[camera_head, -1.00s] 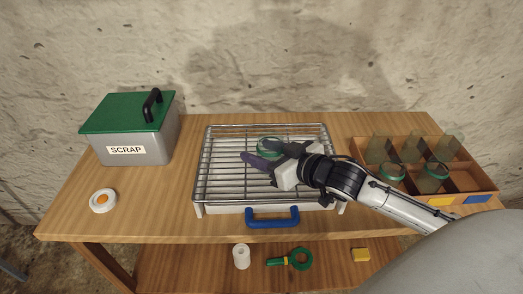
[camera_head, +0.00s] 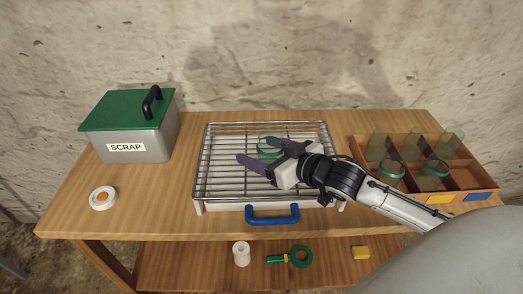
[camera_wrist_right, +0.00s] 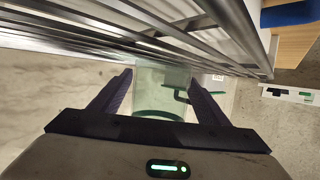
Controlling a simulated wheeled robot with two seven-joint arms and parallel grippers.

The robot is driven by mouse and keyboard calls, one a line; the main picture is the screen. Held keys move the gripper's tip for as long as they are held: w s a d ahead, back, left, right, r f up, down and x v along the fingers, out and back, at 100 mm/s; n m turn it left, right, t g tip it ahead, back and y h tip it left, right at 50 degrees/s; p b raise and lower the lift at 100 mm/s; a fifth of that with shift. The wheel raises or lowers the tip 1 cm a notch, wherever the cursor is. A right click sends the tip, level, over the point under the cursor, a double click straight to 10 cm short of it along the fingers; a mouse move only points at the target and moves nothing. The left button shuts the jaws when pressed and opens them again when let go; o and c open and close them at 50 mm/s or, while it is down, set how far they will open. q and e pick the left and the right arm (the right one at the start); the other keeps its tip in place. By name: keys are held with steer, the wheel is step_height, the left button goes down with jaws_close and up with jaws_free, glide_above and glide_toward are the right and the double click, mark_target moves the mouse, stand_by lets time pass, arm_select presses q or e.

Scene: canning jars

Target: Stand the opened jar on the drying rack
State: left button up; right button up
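The jar (camera_head: 265,148) is clear glass with a green ring at its mouth. It stands on the wire drying rack (camera_head: 222,172), near the middle, and looks upright. In the right wrist view the jar (camera_wrist_right: 160,85) shows between the two dark fingers, its base end by the rack bars (camera_wrist_right: 180,42). My right gripper (camera_head: 253,150) is open around the jar, one finger on each side; it also shows in the right wrist view (camera_wrist_right: 162,80). Finger contact with the glass cannot be made out. My left gripper is not in view.
A grey scrap bin (camera_head: 133,139) with a green lid and a white-and-orange lid (camera_head: 103,198) are at left. A divided wooden crate (camera_head: 480,181) with several jars and glass panes is at right. A blue handle (camera_head: 272,216) projects in front.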

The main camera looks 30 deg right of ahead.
steer(key=shift+s, duration=0.1)
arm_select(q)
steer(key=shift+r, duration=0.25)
arm_select(e)
steer(key=v, duration=1)
stand_by(0.4)
